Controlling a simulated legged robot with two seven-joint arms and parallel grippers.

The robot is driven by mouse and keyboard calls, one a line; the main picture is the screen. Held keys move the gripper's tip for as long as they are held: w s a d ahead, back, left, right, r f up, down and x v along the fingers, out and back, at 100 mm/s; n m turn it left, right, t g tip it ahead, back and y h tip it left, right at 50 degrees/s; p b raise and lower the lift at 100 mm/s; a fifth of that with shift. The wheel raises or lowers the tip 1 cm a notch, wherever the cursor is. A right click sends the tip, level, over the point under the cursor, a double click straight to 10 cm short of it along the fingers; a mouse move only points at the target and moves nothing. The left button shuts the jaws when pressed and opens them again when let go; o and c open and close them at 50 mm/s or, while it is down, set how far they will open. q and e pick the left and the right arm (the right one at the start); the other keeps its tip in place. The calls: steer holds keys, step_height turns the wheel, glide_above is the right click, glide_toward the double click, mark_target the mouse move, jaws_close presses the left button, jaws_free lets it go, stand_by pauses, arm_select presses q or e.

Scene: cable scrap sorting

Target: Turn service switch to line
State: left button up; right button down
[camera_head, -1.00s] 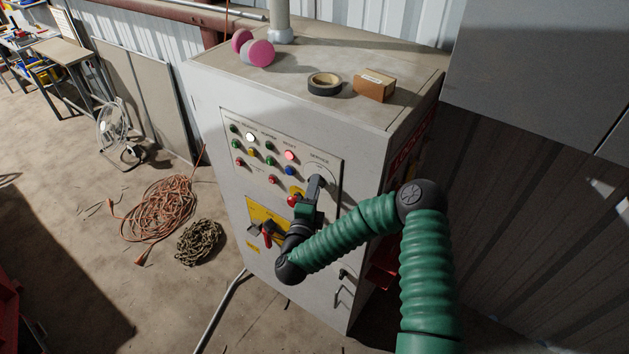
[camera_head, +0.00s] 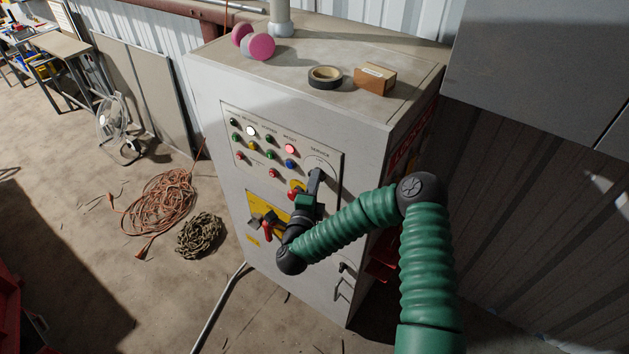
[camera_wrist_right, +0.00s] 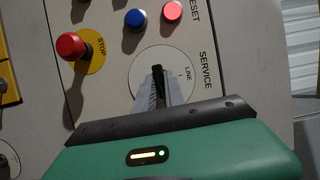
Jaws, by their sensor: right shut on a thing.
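The service switch (camera_wrist_right: 157,72) is a black handle on a round light plate (camera_wrist_right: 185,62) marked LINE and SERVICE. In the right wrist view it shows between my fingertips. My right gripper (camera_wrist_right: 158,88) is shut on it, with the fingers on both sides of the handle. In the head view my right gripper (camera_head: 315,180) reaches the upper right of the panel, and the fingers hide most of the switch. The full set of plate marks is hidden behind the gripper. My left gripper is not in view.
The red STOP button (camera_wrist_right: 71,45) on its yellow disc stands left of my gripper, with blue (camera_wrist_right: 134,18) and lit red (camera_wrist_right: 172,11) buttons above. A red-handled switch (camera_head: 267,228) sits lower. Tape (camera_head: 325,76) and a small box (camera_head: 375,78) lie on the cabinet (camera_head: 230,75).

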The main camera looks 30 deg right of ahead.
steer(key=shift+w+a+r+n+g+p, duration=0.1)
steer(key=shift+n+g+p, duration=1.15)
steer(key=shift+n+p, duration=0.85)
steer(key=shift+w+a+r+n+g+p, duration=0.15)
steer(key=shift+n+g+p, duration=1.15)
steer(key=shift+n+p, duration=0.8)
steer(key=shift+w+a+r+n+g+p, duration=0.1)
steer(key=shift+n+g+p, duration=1.35)
steer(key=shift+n, duration=1.05)
steer(key=shift+f, duration=0.1)
steer(key=c, duration=1.4)
jaws_free()
steer(key=shift+w+d, duration=0.1)
steer(key=shift+c, duration=0.2)
steer(key=b+v, duration=0.5)
steer(key=v, duration=1.2)
